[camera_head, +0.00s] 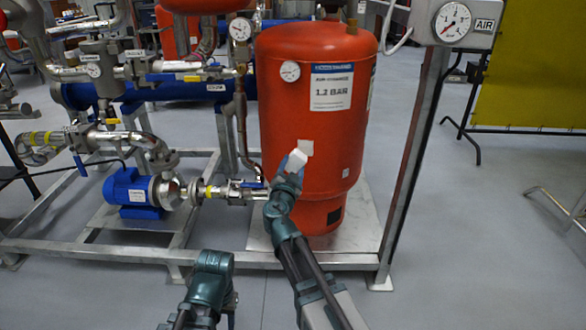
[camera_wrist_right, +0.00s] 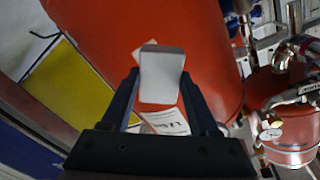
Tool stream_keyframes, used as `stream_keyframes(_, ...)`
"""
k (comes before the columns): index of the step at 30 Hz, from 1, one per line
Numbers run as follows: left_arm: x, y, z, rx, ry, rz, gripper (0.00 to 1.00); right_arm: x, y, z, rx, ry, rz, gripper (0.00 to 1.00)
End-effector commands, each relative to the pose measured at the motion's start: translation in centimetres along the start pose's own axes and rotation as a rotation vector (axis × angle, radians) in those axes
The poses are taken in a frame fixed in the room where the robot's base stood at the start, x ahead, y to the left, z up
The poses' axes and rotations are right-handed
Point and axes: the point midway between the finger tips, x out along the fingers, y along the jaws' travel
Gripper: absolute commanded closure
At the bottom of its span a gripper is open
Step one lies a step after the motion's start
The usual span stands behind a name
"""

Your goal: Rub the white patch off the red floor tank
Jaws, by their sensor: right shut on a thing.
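The red floor tank (camera_head: 280,115) stands upright on the skid. A small white patch (camera_head: 306,147) shows on its front, below the white "1.2 BAR" label. My right gripper (camera_head: 289,170) is shut on a white block (camera_head: 295,160). The block overlaps the patch's lower left in the head view; I cannot tell whether it touches the tank. In the right wrist view the block (camera_wrist_right: 161,75) sits between the fingers in front of the red tank (camera_wrist_right: 100,30), hiding part of its surface. A left arm link shows at the bottom of the head view, but no left gripper fingers show.
A blue pump (camera_head: 132,190) and pipework with valves (camera_head: 240,190) stand left of the tank. A metal frame post (camera_head: 412,165) rises to its right, with a pressure gauge (camera_head: 453,22) at its top. Grey floor is open at the right (camera_head: 480,240).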

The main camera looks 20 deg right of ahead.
Motion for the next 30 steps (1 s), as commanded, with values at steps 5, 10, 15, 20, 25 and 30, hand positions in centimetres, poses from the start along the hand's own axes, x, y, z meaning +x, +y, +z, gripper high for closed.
stream_keyframes(5,0.0,0.0,0.0,0.0,0.0,0.0,0.5,1.4,-0.1,0.0,0.0,0.001,0.001,0.83)
stream_keyframes(10,0.0,0.0,0.0,0.0,0.0,0.0,0.5,3.1,0.0,0.0,0.0,0.001,0.001,0.83)
stream_keyframes(15,0.0,0.0,0.0,0.0,0.0,0.0,0.5,4.7,-0.1,0.0,0.0,0.001,0.001,0.83)
stream_keyframes(20,0.0,0.0,0.0,0.0,0.0,0.0,0.5,5.5,0.0,0.0,0.0,0.001,0.001,0.83)
stream_keyframes(25,0.0,0.0,0.0,0.0,0.0,0.0,0.5,5.6,0.0,0.0,0.0,0.0,0.0,0.83)
stream_keyframes(30,0.0,0.0,0.0,0.0,0.0,0.0,0.5,5.5,0.0,0.0,0.0,0.0,0.0,0.83)
